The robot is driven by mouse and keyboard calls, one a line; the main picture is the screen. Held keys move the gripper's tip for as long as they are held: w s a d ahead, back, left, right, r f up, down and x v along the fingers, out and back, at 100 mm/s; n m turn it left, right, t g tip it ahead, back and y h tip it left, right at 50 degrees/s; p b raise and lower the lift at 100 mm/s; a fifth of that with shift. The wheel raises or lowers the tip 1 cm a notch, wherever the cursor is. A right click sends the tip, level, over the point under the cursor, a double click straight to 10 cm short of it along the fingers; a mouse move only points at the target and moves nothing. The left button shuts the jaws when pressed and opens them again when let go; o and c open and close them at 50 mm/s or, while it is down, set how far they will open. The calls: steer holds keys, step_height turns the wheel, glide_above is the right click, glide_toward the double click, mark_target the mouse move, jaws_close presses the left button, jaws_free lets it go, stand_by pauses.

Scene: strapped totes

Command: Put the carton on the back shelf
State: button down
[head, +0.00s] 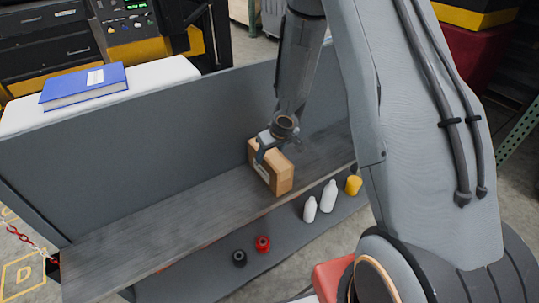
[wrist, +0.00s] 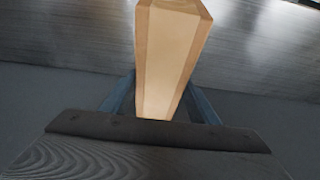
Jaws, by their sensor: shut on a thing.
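The carton (head: 279,173) is a tan cardboard box with a pale label on its left side. In the head view it is at the grey shelf board (head: 160,219), close to the upright back panel. I cannot tell whether its underside touches the board. My gripper (head: 271,144) is over the carton's top and shut on it. In the wrist view the carton (wrist: 172,60) stands out between the two blue-grey fingers of my gripper (wrist: 160,103). Much of the gripper's far side is hidden.
A lower grey ledge in front holds two white bottles (head: 329,196), a yellow cup (head: 353,185), a red roll (head: 263,243) and a black roll (head: 239,258). A blue book (head: 84,86) lies on a white surface behind the panel. The board's left part is clear.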

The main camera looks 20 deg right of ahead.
steer(key=c, duration=0.7)
jaws_free()
steer(key=shift+f, duration=0.1)
steer(key=s+d+r+m+h+p, duration=0.1)
steer(key=s+d+r+p, duration=0.2)
steer(key=r, duration=0.6)
steer(key=s+d+r+h+p, duration=0.1)
steer(key=s+r+p, duration=0.25)
steer(key=r, duration=0.45)
steer(key=s+a+r+m+g, duration=0.1)
steer(key=s+r, duration=0.3)
steer(key=s, duration=0.5)
steer(key=s+a+r+m+g, duration=0.1)
steer(key=s+a+r, duration=0.1)
steer(key=s+r, duration=0.3)
steer(key=s, duration=0.4)
steer(key=shift+s+a+m+g+y+b, duration=0.2)
steer(key=shift+s+m+g+y+b, duration=0.05)
steer(key=shift+m+g+y+b, duration=0.05)
